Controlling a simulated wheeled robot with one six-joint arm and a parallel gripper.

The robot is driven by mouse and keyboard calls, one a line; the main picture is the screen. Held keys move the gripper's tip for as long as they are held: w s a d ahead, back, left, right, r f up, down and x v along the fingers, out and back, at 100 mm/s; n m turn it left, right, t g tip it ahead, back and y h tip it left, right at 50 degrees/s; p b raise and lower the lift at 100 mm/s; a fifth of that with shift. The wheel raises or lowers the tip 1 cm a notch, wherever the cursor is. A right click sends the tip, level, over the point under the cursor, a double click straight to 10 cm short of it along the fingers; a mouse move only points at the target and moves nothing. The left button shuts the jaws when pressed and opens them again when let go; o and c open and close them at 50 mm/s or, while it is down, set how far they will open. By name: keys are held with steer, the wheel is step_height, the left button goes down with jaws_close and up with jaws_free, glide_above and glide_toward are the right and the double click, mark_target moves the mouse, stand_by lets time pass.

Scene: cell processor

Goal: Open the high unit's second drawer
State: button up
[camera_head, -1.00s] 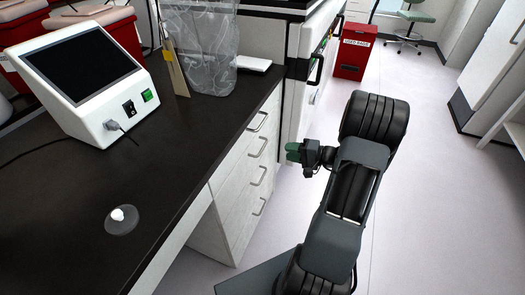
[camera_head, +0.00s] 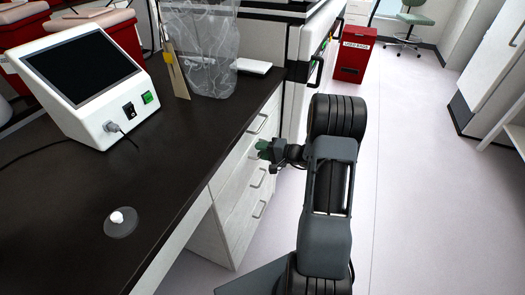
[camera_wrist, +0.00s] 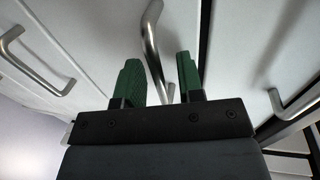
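The high unit is the white drawer cabinet (camera_head: 236,208) under the dark countertop, with a column of bar handles. Its drawers look shut. My gripper (camera_head: 266,150) is at the cabinet front, at the height of the second handle from the top, and hides most of that handle. In the wrist view my gripper (camera_wrist: 159,65) is open. A metal bar handle (camera_wrist: 151,30) passes between its two green fingers, with gaps visible at both sides. Other handles show to the left (camera_wrist: 35,62) and right (camera_wrist: 292,108).
The dark countertop (camera_head: 165,165) overhangs the drawers. It bears a white screen device (camera_head: 85,75) and a clear bag-lined bin (camera_head: 208,60). A red bin (camera_head: 355,55) stands on the floor farther back. The floor right of my arm (camera_head: 410,200) is clear.

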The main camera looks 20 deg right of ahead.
steer(key=shift+c, duration=0.5)
jaws_close()
